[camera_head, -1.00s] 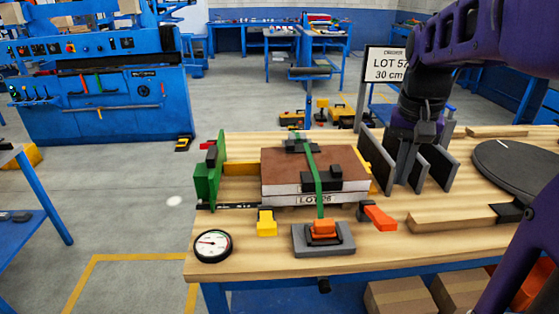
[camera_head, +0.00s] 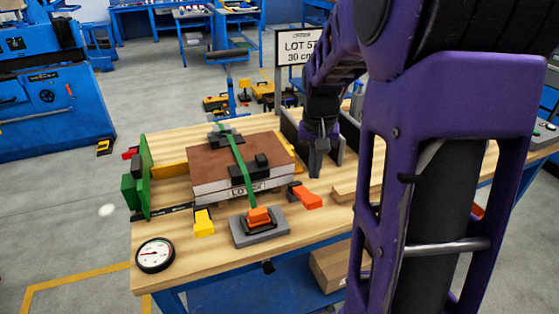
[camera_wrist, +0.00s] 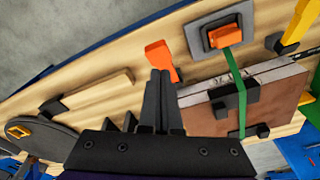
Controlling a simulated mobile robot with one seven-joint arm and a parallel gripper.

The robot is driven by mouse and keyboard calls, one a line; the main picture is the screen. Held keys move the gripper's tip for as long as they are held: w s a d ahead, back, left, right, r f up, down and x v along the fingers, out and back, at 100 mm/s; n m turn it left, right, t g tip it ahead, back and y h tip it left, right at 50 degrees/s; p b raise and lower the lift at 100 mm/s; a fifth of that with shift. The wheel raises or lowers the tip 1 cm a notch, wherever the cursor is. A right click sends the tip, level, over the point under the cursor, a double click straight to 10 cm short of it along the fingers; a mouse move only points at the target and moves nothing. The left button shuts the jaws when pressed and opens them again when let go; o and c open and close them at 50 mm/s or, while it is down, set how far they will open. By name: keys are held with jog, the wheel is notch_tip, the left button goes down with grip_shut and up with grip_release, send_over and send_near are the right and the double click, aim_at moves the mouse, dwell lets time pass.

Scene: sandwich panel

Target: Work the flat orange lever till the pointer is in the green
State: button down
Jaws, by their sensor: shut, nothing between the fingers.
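Two orange parts are on the bench. An orange block-like handle (camera_head: 259,216) sits on a grey plate (camera_head: 262,236) at the near end of a green strap, and also shows in the wrist view (camera_wrist: 225,36). A flat orange-red lever (camera_head: 308,198) with a dark mount lies to its right and shows in the wrist view (camera_wrist: 161,60). A round dial (camera_head: 155,254) stands at the bench's front left; its pointer aims leftward and no green zone is readable. My gripper (camera_head: 317,170) is shut and empty, fingers down, behind the flat lever; its fingertips (camera_wrist: 160,75) appear beside it in the wrist view.
The strapped panel stack (camera_head: 225,160) lies left of my gripper. Grey upright plates (camera_head: 290,130) stand close around my gripper. A yellow block (camera_head: 203,222) and green bracket (camera_head: 145,170) are further left. Bare bench top (camera_head: 190,255) shows between dial and grey plate.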

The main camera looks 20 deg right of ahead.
aim_at(312, 200)
jog(key=shift+w+d+f, duration=0.15)
jog(key=shift+f, duration=0.5)
jog(key=f, duration=0.2)
jog(key=f+b, duration=0.1)
jog(key=f, duration=0.2)
jog(key=shift+w+d+f, duration=0.1)
jog(key=shift+w+f, duration=0.1)
jog(key=shift+f, duration=0.15)
jog(key=shift+w+f+b, duration=0.1)
jog(key=shift+f+b, duration=0.3)
jog(key=shift+f, duration=0.25)
